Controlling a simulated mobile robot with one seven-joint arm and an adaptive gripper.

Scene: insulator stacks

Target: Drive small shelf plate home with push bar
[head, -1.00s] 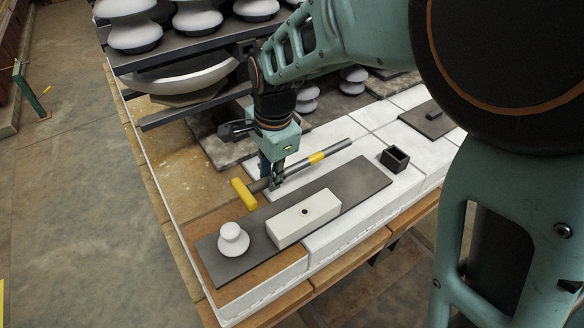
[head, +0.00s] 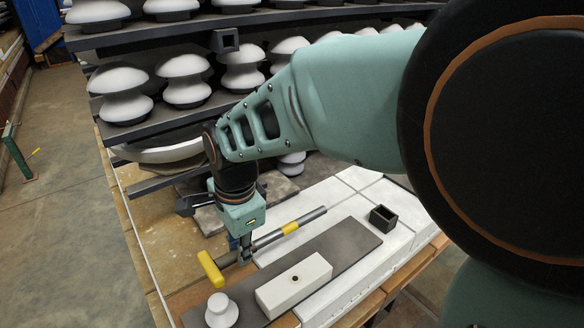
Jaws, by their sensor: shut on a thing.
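The push bar is a grey rod with a yellow band (head: 290,228) and a yellow crosshead (head: 211,268) at its left end. My gripper (head: 244,261) points down and is shut on the rod close to the crosshead. The bar lies slanted over the pale worktop, behind a long dark plate; I cannot tell whether it touches the top. Dark shelves (head: 160,36) carrying white insulators rise behind the arm. I cannot tell which part of them is the small shelf plate. My arm hides part of the shelves.
The long dark plate (head: 341,246) bears a white block with a hole (head: 294,283) and a small white knob (head: 221,311). A black open box (head: 383,217) stands at its right. A square dark socket (head: 225,41) sits at the upper shelf.

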